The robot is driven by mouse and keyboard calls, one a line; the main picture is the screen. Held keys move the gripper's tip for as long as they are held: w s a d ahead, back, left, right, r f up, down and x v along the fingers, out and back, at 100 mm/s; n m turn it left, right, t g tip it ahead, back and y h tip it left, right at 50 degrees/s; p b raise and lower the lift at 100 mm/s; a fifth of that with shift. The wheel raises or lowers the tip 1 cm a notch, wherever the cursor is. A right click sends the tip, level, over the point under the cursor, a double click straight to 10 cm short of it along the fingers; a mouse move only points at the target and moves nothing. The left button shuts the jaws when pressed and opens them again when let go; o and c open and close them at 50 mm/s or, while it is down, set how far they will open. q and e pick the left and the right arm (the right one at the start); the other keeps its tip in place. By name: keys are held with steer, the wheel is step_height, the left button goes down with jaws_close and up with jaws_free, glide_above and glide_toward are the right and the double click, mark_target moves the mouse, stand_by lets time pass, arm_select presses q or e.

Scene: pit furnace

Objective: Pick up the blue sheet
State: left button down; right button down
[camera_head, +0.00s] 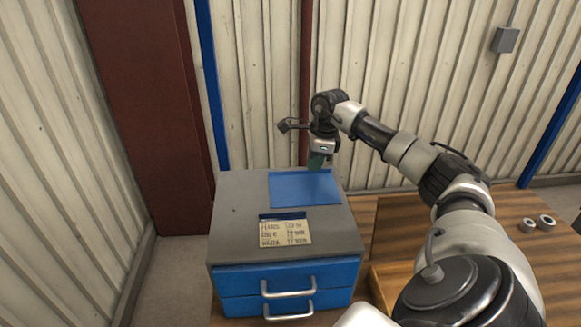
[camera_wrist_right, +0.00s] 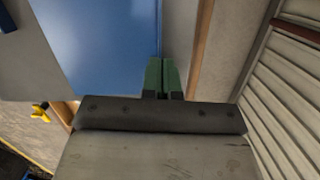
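The blue sheet (camera_head: 300,190) lies flat on the grey top of a cabinet (camera_head: 235,205), towards its back right. My right gripper (camera_head: 316,162) points down at the sheet's far edge, near its far right corner. In the right wrist view the sheet (camera_wrist_right: 100,45) fills the upper left, and the gripper's green fingers (camera_wrist_right: 162,75) stand close together by its edge. They look shut; I cannot tell whether any of the sheet is between them. My left gripper is not in view.
A paper label (camera_head: 285,233) with writing lies in front of the sheet. The cabinet has blue drawers (camera_head: 288,282) with metal handles. A wooden table (camera_head: 400,235) extends right, with two metal rings (camera_head: 528,225) on it. A corrugated wall stands behind.

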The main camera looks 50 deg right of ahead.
mark_target(330, 174)
steer(key=s+d, duration=0.1)
steer(key=s+d+f+b, duration=0.1)
steer(key=s, duration=0.1)
steer(key=shift+d+f, duration=0.1)
steer(key=shift+d, duration=0.25)
steer(key=shift+s+d+r, duration=0.15)
steer(key=shift+s+r, duration=0.05)
